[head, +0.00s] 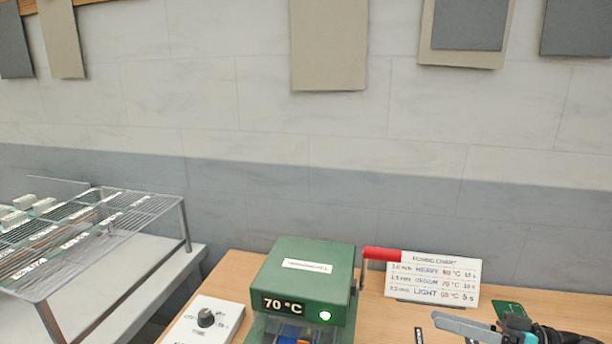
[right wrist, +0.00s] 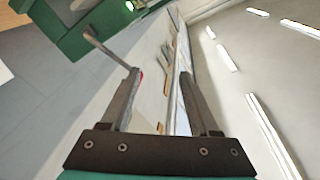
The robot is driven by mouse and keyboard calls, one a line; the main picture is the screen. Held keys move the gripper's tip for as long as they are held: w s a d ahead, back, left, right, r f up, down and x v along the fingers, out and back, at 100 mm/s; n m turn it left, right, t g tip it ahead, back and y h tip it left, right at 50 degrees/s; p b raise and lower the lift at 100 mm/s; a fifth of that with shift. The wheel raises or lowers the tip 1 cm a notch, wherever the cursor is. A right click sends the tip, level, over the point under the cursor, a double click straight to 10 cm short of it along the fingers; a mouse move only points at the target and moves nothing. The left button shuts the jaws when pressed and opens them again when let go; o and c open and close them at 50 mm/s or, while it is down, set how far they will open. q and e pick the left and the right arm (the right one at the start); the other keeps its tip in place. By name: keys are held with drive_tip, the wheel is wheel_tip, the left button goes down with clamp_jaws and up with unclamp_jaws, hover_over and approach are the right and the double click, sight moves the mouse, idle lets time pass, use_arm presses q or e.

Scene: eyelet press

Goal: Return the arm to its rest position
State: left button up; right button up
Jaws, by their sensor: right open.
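My right gripper (head: 468,328) is at the lower right of the head view, over the wooden table and in front of the chart card. In the right wrist view the two fingers of the right gripper (right wrist: 160,78) stand apart with nothing held between them. The green press (head: 300,268) stands to its left, with a display reading 70 °C and a lit green lamp. Its red lever handle (head: 383,254) points right, apart from the gripper. The press also shows at the upper left of the right wrist view (right wrist: 65,42). My left gripper is not in view.
A white chart card (head: 433,279) stands behind the right gripper. A white dial box (head: 206,321) sits left of the press. A wire rack (head: 120,225) with small items is at the far left.

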drive_tip(key=a+f+m+t+h, duration=0.55)
drive_tip(key=a+f+h, duration=0.45)
drive_tip(key=a, duration=0.3)
drive_tip(key=s+d+f+n+g+h, duration=0.1)
drive_tip(key=s+f+g+h, duration=0.15)
drive_tip(key=s, duration=0.55)
drive_tip(key=s+d+f+g+h, duration=0.15)
drive_tip(key=s+g, duration=0.25)
drive_tip(key=s, duration=0.4)
drive_tip(key=s+f+n+g+h, duration=0.15)
drive_tip(key=s+g, duration=0.25)
drive_tip(key=s, duration=0.4)
wheel_tip(320, 180, down, 26)
drive_tip(key=b, duration=0.6)
use_arm(q)
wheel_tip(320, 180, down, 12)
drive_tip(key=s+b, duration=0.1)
drive_tip(key=b, duration=0.5)
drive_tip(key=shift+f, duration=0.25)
use_arm(e)
drive_tip(key=s+d+f+g, duration=0.1)
drive_tip(key=s+f, duration=0.7)
drive_tip(key=f, duration=0.3)
drive_tip(key=s+d+f+g+h, duration=0.1)
drive_tip(key=s+d+f, duration=0.1)
drive_tip(key=s+f, duration=0.6)
wheel_tip(320, 180, down, 3)
drive_tip(key=shift+s+m, duration=0.3)
drive_tip(key=shift+s, duration=0.1)
